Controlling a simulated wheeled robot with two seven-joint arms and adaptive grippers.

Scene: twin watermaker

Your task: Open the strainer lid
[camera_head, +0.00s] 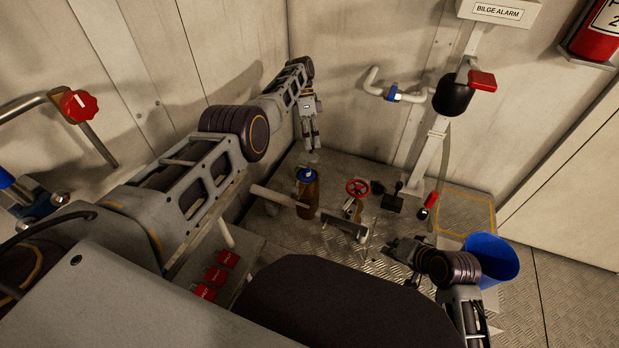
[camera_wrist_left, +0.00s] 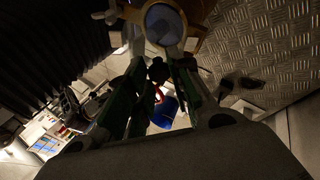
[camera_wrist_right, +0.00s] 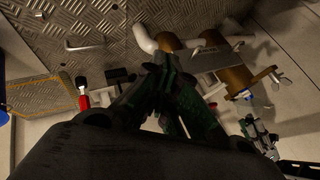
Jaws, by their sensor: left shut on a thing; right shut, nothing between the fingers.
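The strainer (camera_head: 305,198) is a brown upright cylinder with a blue round top (camera_head: 306,174), standing at the back of the floor. My left gripper (camera_head: 314,150) points down just above that top. In the left wrist view its fingers (camera_wrist_left: 160,62) are shut on a small part in front of a brass ring (camera_wrist_left: 190,45) with a blue-grey round face (camera_wrist_left: 164,25). The fingers hide most of that part, so I cannot tell exactly what it is. My right gripper (camera_head: 390,252) is shut and empty, low and apart from the strainer; its fingers show in the right wrist view (camera_wrist_right: 160,62).
A red handwheel valve (camera_head: 357,188) stands right of the strainer, above pipework (camera_head: 345,225). A blue bucket (camera_head: 492,258) is beside my right arm. Red-labelled switches (camera_head: 216,275) are at lower left.

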